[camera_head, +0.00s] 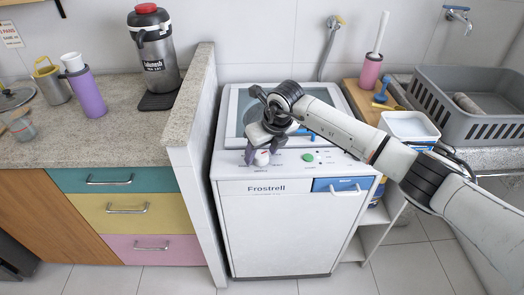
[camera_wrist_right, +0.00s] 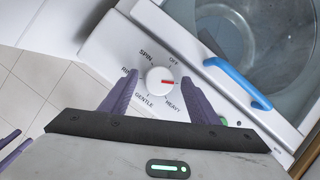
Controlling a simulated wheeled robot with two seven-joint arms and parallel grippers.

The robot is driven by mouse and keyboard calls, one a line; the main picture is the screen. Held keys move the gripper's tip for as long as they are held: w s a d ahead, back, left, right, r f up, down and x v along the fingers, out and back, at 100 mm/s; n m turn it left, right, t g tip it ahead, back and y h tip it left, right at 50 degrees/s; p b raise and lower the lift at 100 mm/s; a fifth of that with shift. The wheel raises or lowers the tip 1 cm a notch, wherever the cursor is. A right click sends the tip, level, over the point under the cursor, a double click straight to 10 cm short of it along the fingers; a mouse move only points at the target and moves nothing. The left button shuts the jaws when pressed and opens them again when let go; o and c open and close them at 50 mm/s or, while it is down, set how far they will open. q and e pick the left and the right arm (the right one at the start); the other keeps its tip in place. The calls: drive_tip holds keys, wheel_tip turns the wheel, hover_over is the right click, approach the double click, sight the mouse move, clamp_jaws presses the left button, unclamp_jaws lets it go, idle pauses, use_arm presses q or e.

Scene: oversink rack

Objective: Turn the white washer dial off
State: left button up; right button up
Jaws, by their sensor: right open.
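The white dial (camera_wrist_right: 160,80) sits on the washer's (camera_head: 270,230) top panel, with OFF, SPIN, GENTLE and HEAVY printed around it. Its red mark points right in the wrist view, between OFF and HEAVY. In the head view the dial (camera_head: 262,158) shows just below my right gripper (camera_head: 261,155). The right gripper's purple fingers (camera_wrist_right: 155,98) are open, one on either side of the dial. I cannot tell whether they touch it. Two purple strips (camera_wrist_right: 14,146) at the wrist view's lower left may be my left gripper's fingers; their opening is unclear.
A blue lid handle (camera_wrist_right: 238,83) lies right of the dial in the wrist view. A green button (camera_head: 308,157) is on the same panel. A low wall (camera_head: 192,110) borders the washer on the left; a grey basket (camera_head: 470,125) stands at the right.

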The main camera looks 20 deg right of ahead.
drive_tip(key=shift+c, duration=0.5)
drive_tip(key=c, duration=1)
drive_tip(key=shift+o, duration=0.2)
